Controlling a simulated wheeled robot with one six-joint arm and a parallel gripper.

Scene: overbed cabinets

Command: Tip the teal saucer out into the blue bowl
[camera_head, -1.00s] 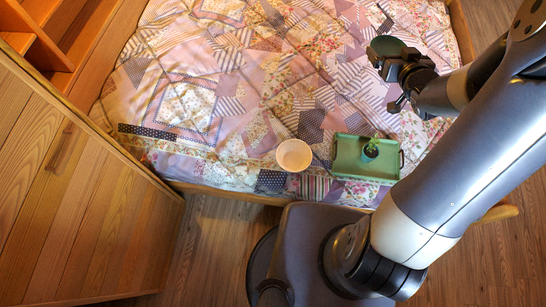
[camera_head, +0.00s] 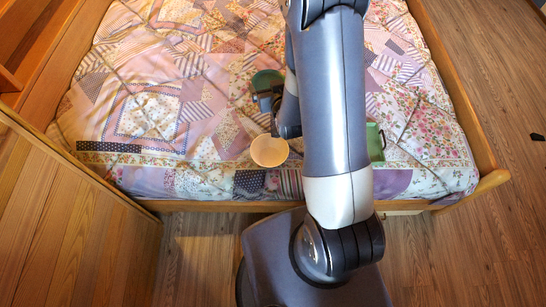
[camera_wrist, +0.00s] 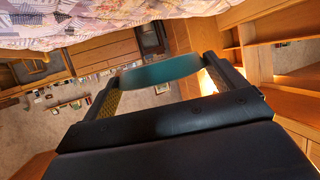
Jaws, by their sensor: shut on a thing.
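The teal saucer (camera_head: 266,78) is held in my gripper (camera_head: 265,94) above the bed, up-picture of a pale cream bowl (camera_head: 269,151). In the wrist view the saucer (camera_wrist: 160,75) spans between the two fingers of my gripper (camera_wrist: 162,78), seen nearly edge-on. Whatever lies on the saucer cannot be made out. The bowl stands upright on the quilt near the bed's front edge, just left of my arm. It looks cream to peach, not blue, and no contents can be made out. The saucer is apart from the bowl.
A green tray (camera_head: 376,141) lies right of my arm, mostly hidden behind it. The patchwork quilt (camera_head: 150,115) is clear left of the bowl. A wooden bed rail (camera_head: 445,100) runs along the right, and a wooden cabinet (camera_head: 75,225) stands at the left.

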